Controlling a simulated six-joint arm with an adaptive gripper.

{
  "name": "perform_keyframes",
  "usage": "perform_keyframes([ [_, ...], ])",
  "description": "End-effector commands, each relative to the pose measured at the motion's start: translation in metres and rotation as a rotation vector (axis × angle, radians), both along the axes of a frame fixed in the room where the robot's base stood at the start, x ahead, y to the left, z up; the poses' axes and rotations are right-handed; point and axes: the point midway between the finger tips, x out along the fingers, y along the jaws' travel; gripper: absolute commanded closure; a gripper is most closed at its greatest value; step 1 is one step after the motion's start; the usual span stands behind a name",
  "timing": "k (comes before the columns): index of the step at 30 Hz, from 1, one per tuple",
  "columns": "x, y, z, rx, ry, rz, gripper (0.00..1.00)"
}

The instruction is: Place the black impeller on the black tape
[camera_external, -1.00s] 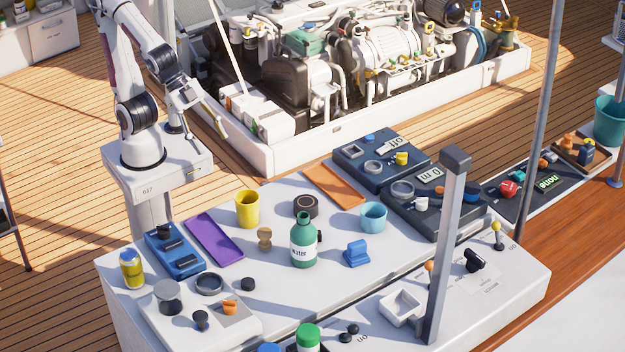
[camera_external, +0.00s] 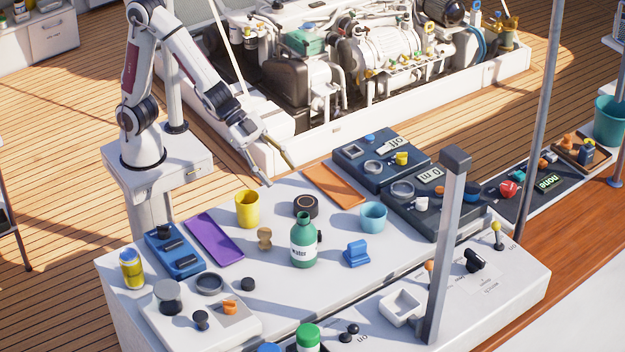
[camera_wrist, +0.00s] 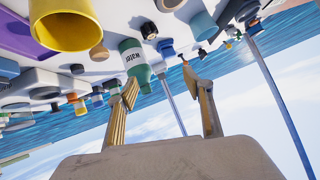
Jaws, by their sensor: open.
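A black roll with a brown centre (camera_external: 306,206), which looks like the black tape, lies flat on the white table behind the green bottle. A small black piece (camera_external: 319,236), perhaps the black impeller, is mostly hidden behind the bottle; a small dark piece (camera_wrist: 149,31) beside the bottle in the wrist view may be the same one. My gripper (camera_external: 279,176) is open and empty, above the table's far edge, behind and left of the roll. Its two fingers stand apart in the wrist view (camera_wrist: 163,84).
The green water bottle (camera_external: 303,246) stands mid-table. A yellow cup (camera_external: 247,210), purple tray (camera_external: 213,238), brown knobbed piece (camera_external: 265,238), blue piece (camera_external: 356,254) and light-blue cup (camera_external: 373,217) surround it. An orange tray (camera_external: 334,185) lies behind. A grey post (camera_external: 447,250) rises at front right.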

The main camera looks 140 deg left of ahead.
Motion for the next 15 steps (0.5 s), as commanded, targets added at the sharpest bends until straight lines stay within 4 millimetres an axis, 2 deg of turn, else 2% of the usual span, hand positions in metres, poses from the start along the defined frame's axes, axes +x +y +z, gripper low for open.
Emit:
perform_keyframes([
  [6, 0.022, 0.019, -0.029, -0.025, -0.049, -0.040, 0.49],
  [15, 0.041, 0.035, -0.069, -0.086, -0.123, -0.106, 0.49],
])
